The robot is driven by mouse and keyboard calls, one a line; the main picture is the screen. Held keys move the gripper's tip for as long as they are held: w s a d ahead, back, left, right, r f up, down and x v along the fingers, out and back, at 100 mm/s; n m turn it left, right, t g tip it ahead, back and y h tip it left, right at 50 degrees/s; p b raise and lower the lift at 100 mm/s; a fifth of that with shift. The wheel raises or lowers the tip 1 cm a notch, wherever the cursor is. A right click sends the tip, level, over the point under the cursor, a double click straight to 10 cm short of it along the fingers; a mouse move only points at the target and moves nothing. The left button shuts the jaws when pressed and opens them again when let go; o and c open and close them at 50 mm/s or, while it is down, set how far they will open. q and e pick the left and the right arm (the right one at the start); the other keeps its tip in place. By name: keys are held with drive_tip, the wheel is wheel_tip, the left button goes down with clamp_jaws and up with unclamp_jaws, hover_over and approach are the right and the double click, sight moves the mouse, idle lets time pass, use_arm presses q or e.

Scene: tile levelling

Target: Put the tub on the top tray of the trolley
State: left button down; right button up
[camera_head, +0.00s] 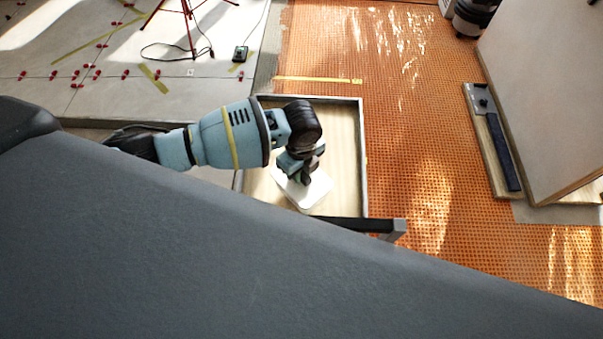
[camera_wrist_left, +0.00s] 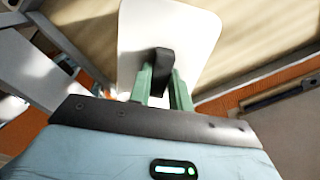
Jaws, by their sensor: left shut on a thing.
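The tub (camera_head: 316,190) shows as a white, rounded shape under my left gripper (camera_head: 302,178) in the head view. In the left wrist view the tub (camera_wrist_left: 190,28) has a flat white top with a dark upright grip. The green fingers of my left gripper (camera_wrist_left: 160,80) are shut on that dark grip. The trolley's top tray (camera_head: 345,135) has a pale wood bottom and a grey rim. The tub is over this tray, inside its rim as seen from above. I cannot tell whether it touches the tray. My right gripper is not in view.
A dark bar with a grey end (camera_head: 398,229) is at the tray's near edge. A large pale panel (camera_head: 545,100) and a board with a dark blue bar (camera_head: 503,150) stand at right. Orange matting (camera_head: 420,130) is clear between. Tiles with red pieces lie back left.

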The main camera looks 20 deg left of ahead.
use_arm(q)
wheel_tip(320, 180, down, 2)
drive_tip(key=shift+f, duration=0.1)
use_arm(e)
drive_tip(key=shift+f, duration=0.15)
use_arm(q)
drive_tip(key=shift+f, duration=0.15)
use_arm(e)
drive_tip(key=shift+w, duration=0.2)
use_arm(q)
drive_tip(key=c, duration=1.3)
unclamp_jaws()
drive_tip(key=shift+r, duration=0.2)
wheel_tip(320, 180, up, 12)
drive_tip(key=p, duration=0.1)
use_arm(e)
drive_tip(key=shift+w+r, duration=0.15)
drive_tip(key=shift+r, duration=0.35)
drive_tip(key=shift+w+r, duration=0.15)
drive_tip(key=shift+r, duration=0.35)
use_arm(q)
drive_tip(key=shift+f, duration=0.1)
